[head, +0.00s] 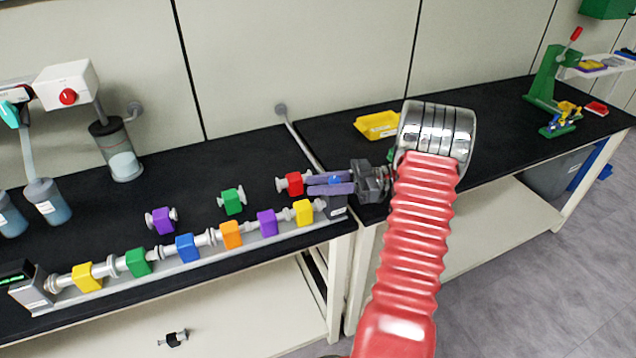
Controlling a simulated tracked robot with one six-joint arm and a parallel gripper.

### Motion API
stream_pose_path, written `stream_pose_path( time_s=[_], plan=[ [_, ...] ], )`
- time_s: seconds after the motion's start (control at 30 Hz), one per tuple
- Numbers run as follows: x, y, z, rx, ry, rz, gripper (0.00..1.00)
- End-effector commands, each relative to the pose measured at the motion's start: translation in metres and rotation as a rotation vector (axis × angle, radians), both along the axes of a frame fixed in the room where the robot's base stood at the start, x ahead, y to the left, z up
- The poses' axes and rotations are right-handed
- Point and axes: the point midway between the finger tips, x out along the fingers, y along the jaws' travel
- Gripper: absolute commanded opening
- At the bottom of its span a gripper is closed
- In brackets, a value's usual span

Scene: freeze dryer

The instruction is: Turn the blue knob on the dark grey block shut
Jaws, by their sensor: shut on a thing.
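My gripper (312,185) reaches in from the right at the right end of the left bench, its two lavender fingers pointing left. It is shut on the blue knob (335,181), of which only a small blue patch shows between the fingers. The dark grey block (338,211) is just below the fingers, at the right end of the rail of coloured blocks, and is partly covered by my gripper. The knob's turn angle cannot be made out.
A loose red block (293,183) lies by the fingertips, with loose green (232,201) and purple (163,221) blocks farther left. A row of coloured blocks, ending in yellow (303,213), runs along the front edge. A yellow tray (377,124) stands behind on the right bench.

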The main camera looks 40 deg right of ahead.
Motion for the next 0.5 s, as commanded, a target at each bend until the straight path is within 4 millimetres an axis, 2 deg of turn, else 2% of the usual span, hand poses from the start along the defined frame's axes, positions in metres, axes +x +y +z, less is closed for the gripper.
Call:
stream_pose_path(
  time_s=[0.2, 0.5],
  plan=[
    [-0.0032, 0.0013, 0.0, -0.002, -0.001, 0.133, 0.02],
    [-0.006, 0.0023, 0.0009, -0.002, -0.003, 0.209, 0.02]
  ],
)
